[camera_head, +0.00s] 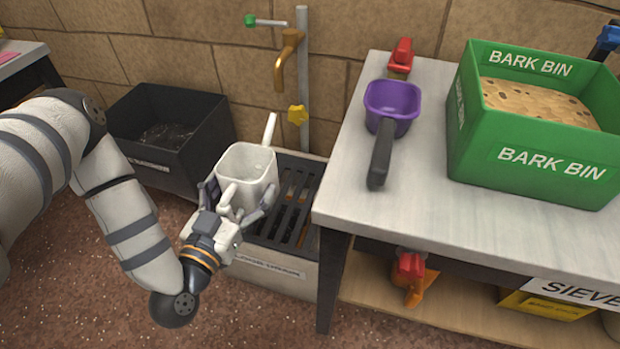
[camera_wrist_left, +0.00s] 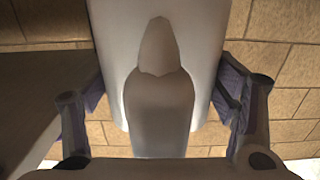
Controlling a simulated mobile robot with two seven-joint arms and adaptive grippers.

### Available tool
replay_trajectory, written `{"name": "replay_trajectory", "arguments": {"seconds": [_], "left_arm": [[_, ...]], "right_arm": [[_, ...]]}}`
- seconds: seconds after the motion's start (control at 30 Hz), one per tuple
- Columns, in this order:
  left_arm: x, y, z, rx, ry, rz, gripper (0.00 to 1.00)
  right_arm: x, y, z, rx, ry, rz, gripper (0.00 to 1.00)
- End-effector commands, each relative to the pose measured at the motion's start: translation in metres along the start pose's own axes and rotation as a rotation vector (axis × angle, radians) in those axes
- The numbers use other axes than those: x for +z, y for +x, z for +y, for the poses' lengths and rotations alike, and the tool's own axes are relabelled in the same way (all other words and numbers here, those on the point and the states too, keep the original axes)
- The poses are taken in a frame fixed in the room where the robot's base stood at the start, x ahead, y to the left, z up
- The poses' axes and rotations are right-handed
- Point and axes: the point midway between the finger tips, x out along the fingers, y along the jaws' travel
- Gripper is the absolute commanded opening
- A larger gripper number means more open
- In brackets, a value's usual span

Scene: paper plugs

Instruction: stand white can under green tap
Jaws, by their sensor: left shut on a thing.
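My left gripper (camera_head: 238,200) is shut on the white can (camera_head: 243,162), with a finger on each side of it. The can is roughly upright, with its open top and spout showing, over or in front of the slatted drain (camera_head: 297,215). Whether it touches the slats is hard to tell. The left wrist view shows the can (camera_wrist_left: 108,35) close up, between the fingers (camera_wrist_left: 160,105). The green-ended tap lever (camera_head: 251,20) is on the wall pipe, above a brass spout (camera_head: 285,68). The spout is above and right of the can. My right gripper is out of view.
A yellow knob (camera_head: 297,115) sits lower on the pipe (camera_head: 303,80). A black bin (camera_head: 150,105) stands left of the drain. A grey table (camera_head: 400,195) at right holds a purple scoop (camera_head: 393,100) and a green bark bin (camera_head: 500,150). Brown floor is clear in front.

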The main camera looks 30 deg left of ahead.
Motion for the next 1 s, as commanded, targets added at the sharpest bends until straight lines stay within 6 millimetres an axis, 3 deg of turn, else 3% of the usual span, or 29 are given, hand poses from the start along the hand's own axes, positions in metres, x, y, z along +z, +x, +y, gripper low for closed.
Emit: {"name": "replay_trajectory", "arguments": {"seconds": [0.17, 0.7, 0.93, 1.0], "left_arm": [[0.003, 0.014, 0.000, -0.006, -0.003, 0.003, 0.44], [0.003, 0.154, -0.004, -0.012, -0.002, 0.003, 0.44], [0.002, 0.183, -0.004, -0.010, -0.002, 0.005, 0.44], [0.025, 0.181, -0.004, -0.010, 0.000, -0.006, 0.44]], "right_arm": [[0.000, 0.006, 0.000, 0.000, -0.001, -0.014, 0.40], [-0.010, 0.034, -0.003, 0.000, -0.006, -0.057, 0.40], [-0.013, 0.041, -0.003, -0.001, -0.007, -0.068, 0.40], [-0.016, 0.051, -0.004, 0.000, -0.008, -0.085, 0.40]]}}
